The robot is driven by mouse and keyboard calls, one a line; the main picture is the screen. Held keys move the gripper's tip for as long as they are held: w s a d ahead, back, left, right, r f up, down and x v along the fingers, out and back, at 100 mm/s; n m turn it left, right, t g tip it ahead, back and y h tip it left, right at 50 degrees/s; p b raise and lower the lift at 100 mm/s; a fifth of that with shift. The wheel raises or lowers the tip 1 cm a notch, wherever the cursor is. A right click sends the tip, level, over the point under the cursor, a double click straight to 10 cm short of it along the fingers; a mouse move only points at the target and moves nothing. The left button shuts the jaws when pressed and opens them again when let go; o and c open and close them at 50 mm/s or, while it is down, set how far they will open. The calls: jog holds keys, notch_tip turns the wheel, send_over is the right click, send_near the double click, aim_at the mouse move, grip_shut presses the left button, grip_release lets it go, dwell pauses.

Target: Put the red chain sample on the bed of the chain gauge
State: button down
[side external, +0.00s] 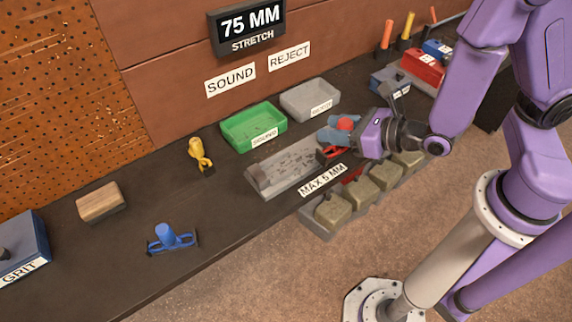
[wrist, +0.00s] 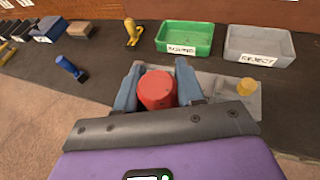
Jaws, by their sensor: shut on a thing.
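The red chain sample (side external: 333,152) has a red handle (wrist: 157,90) on top and a red lower part that shows below my fingers. My gripper (side external: 340,134) is shut on the handle, with one blue-grey finger on each side in the wrist view (wrist: 157,92). The chain gauge (side external: 278,172) is a long grey block with a flat bed on the bench. The sample is at the right end of the gauge; I cannot tell whether it touches the bed. In the wrist view my gripper hides much of the gauge (wrist: 218,84).
A green SOUND tray (side external: 232,133) and a grey REJECT tray (side external: 300,91) stand behind the gauge. Several tan blocks (side external: 333,211) line the front edge. A yellow sample (side external: 198,153) and a blue sample (side external: 170,240) stand to the left. A display (side external: 248,26) reads 75 MM.

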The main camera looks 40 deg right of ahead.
jog(key=shift+s+d, duration=0.15)
jog(key=shift+s, duration=0.05)
jog(key=f+x, duration=0.1)
jog(key=x, duration=0.4)
jog(key=s+f+x, duration=0.1)
jog(key=x, duration=0.4)
jog(key=f+x, duration=0.1)
jog(key=x, duration=0.5)
jog(key=shift+s, duration=0.2)
jog(key=shift+w+f, duration=0.15)
jog(key=shift+f, duration=1.7)
jog(key=shift+f, duration=0.15)
jog(key=c, duration=0.7)
grip_release()
